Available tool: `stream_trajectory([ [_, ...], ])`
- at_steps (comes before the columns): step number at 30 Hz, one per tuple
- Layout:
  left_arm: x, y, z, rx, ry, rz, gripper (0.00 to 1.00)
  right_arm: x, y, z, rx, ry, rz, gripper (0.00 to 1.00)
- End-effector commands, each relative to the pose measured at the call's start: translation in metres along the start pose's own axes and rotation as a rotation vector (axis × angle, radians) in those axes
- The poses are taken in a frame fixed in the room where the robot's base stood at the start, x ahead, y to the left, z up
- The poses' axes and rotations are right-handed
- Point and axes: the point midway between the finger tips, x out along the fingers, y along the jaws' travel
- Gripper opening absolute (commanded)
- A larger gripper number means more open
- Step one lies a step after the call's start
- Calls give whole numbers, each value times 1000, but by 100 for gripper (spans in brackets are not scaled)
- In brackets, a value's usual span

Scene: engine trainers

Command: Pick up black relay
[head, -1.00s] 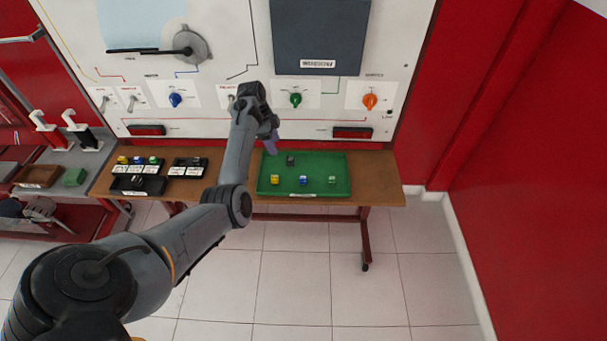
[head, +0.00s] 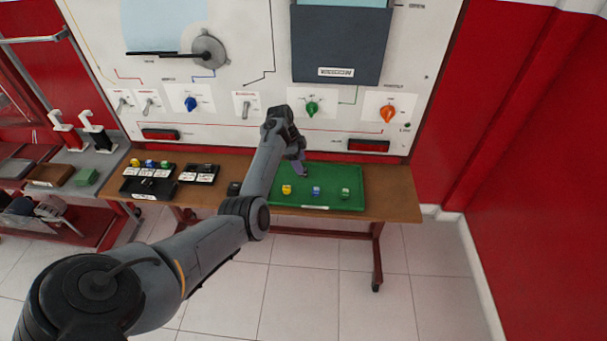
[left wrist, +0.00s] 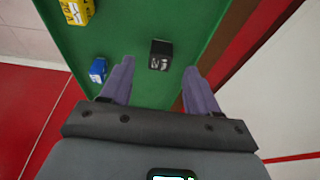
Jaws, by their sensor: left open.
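The black relay (left wrist: 160,54) sits in the green tray (head: 338,175). In the left wrist view it is ahead of my fingertips, between their lines and apart from both. My left gripper (head: 301,168) is over the back left part of the tray and hides the relay in the head view. Its two purple-grey fingers also show in the left wrist view (left wrist: 158,72), spread open with nothing between them. My right gripper is not in view.
The tray also holds a yellow relay (head: 286,189), a blue relay (head: 316,191) and a green relay (head: 345,193) along its front. Black holders (head: 198,174) stand left on the wooden table (head: 395,195). The white trainer panel (head: 330,127) rises behind.

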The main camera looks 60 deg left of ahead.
Motion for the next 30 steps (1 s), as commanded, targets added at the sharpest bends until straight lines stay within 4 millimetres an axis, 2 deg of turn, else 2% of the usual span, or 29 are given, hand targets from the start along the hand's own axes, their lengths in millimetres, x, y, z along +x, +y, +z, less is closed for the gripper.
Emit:
stream_trajectory([
  [1,11,0,-1,1,0,2,61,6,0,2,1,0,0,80],
  [6,28,0,-2,1,0,0,61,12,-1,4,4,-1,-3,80],
  [14,29,0,-2,0,0,-1,61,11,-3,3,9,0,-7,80],
  [26,29,0,-2,0,-1,0,1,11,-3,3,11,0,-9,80],
  [30,29,0,-2,0,-1,0,1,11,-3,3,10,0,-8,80],
])
